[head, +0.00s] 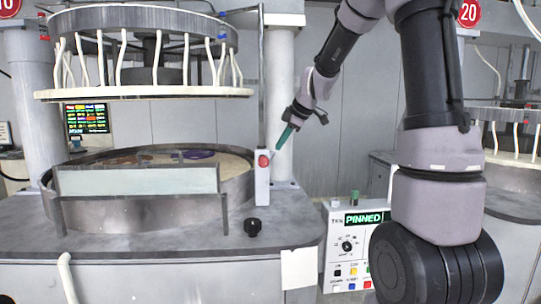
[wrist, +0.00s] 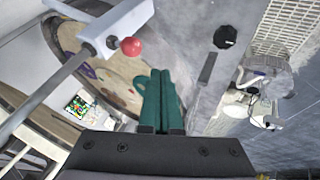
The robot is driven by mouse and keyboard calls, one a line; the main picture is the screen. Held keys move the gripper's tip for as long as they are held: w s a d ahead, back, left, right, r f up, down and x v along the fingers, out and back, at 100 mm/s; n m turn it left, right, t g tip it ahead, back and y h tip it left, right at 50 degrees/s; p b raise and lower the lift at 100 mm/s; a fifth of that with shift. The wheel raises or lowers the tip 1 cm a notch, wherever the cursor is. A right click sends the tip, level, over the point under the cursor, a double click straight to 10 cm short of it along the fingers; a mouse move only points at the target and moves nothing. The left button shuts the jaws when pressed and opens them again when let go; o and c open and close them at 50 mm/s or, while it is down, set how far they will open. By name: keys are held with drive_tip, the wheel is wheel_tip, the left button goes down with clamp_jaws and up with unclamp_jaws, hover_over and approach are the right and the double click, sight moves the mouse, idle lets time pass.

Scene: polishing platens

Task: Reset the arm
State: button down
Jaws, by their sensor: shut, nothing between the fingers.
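My gripper (head: 284,137) has teal fingers and hangs in the air in the head view, just right of the red button on its grey post. In the wrist view the gripper (wrist: 161,85) points forward with its two fingers together and nothing between them. The red button (head: 263,161) sits on the front of the post; it also shows in the wrist view (wrist: 131,46), ahead and left of the fingertips. My arm comes down from the upper right in the head view.
A round platen basin (head: 150,212) with a pale front guard stands at left, under a raised ring (head: 150,93) with hanging hoses. A black knob (head: 252,226) is on the deck. A control box (head: 350,243) with a "PINNED" display is right. A second machine (head: 512,165) is far right.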

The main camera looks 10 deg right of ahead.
drive_tip(key=s+d+r+m+h, duration=0.1)
drive_tip(key=s+r+m, duration=0.1)
drive_tip(key=s+m, duration=0.8)
drive_tip(key=s+d+r+m+t+h, duration=0.1)
drive_tip(key=s+m, duration=0.8)
drive_tip(key=s, duration=1.1)
wheel_tip(320, 180, up, 3)
drive_tip(key=shift+d+f+m, duration=0.15)
drive_tip(key=shift+d+m, duration=0.25)
drive_tip(key=shift+d, duration=0.4)
